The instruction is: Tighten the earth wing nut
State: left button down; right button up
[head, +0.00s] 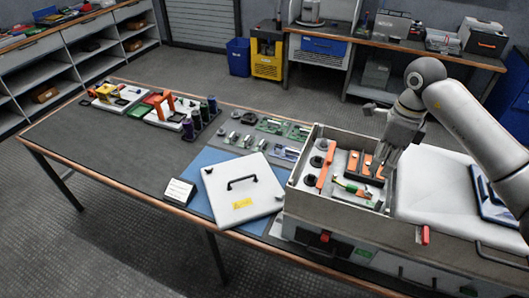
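The open grey capacitor bank box (335,208) stands at the right end of the workbench. Inside it are dark round parts, an orange bar (326,165), orange-topped blocks and a green-yellow piece (352,189) that looks like an earth lead. I cannot make out the wing nut; it is too small or hidden. My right gripper (380,172) points down over the back right of the box interior, beside the orange-topped blocks. Its fingertips are small and partly merge with the parts behind, so I cannot tell its opening or any contact. My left gripper is not in view.
A white lid (242,190) with a black handle lies on a blue mat (205,160) left of the box. The bench's front left (100,150) is clear.

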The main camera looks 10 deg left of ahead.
jog(key=s+a+y, duration=0.3)
jog(key=a+y, duration=0.3)
jog(key=a, duration=0.6)
jog(key=s+a+y, duration=0.2)
jog(key=a+y, duration=0.4)
jog(key=a, duration=0.6)
jog(key=s+a+r+m+t+y, duration=0.1)
jog(key=a+r+m+t+y, duration=0.1)
jog(key=r, duration=0.5)
jog(key=shift+s+a+m+t+y, duration=0.3)
jog(key=shift+a+m+y, duration=0.6)
jog(key=shift+m+y, duration=0.35)
jog(key=shift+f, duration=0.1)
